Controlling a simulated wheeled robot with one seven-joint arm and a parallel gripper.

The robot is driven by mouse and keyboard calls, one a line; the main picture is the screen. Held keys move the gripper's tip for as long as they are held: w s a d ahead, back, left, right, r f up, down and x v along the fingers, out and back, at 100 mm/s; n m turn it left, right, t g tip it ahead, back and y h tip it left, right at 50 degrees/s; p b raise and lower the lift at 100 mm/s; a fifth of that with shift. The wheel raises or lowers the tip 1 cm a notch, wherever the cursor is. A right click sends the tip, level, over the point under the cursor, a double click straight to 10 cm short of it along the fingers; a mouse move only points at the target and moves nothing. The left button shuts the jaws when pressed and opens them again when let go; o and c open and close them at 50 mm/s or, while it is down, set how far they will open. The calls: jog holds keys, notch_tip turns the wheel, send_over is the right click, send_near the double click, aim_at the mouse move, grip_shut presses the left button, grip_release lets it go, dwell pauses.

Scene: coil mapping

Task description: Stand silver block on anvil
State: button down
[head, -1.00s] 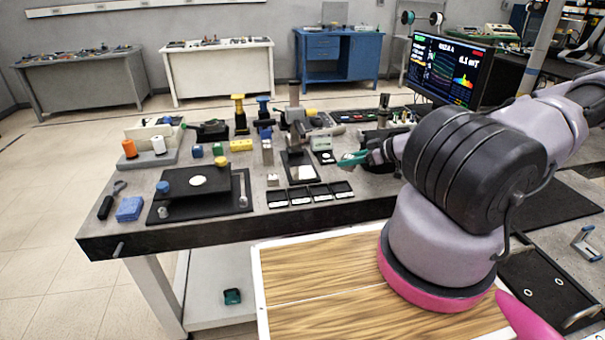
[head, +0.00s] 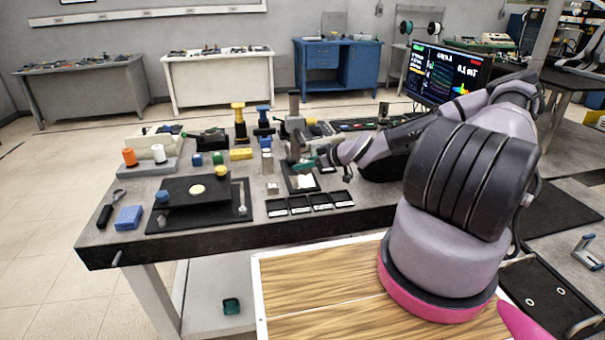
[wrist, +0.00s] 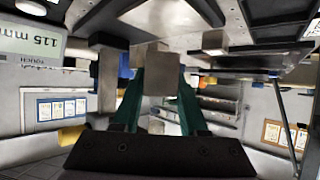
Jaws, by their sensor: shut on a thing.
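My gripper (head: 305,164) reaches in from the right, its teal fingers beside the upright gauge stand on the table. In the wrist view the fingers (wrist: 160,105) are shut on a grey, squarish silver block (wrist: 160,76), held at their tips. In the head view this block is too small to tell from the stand behind it. A pale square plate (head: 304,182), which looks like the anvil, lies on the stand's black base, just below the gripper. The block's lower end and any contact with the plate cannot be made out.
The gauge stand's column (head: 293,110) rises close behind the gripper. A tall grey block (head: 267,161) stands left of the base. Black trays (head: 298,206) line the table's front edge. A black plate (head: 195,190) with a raised platform lies farther left.

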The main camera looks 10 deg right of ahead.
aim_at(309, 172)
jog(key=shift+w+a, duration=0.2)
jog(key=shift+a, duration=0.05)
jog(key=shift+f, duration=1.75)
jog(key=shift+f, duration=0.1)
jog(key=shift+c, duration=2.2)
grip_release()
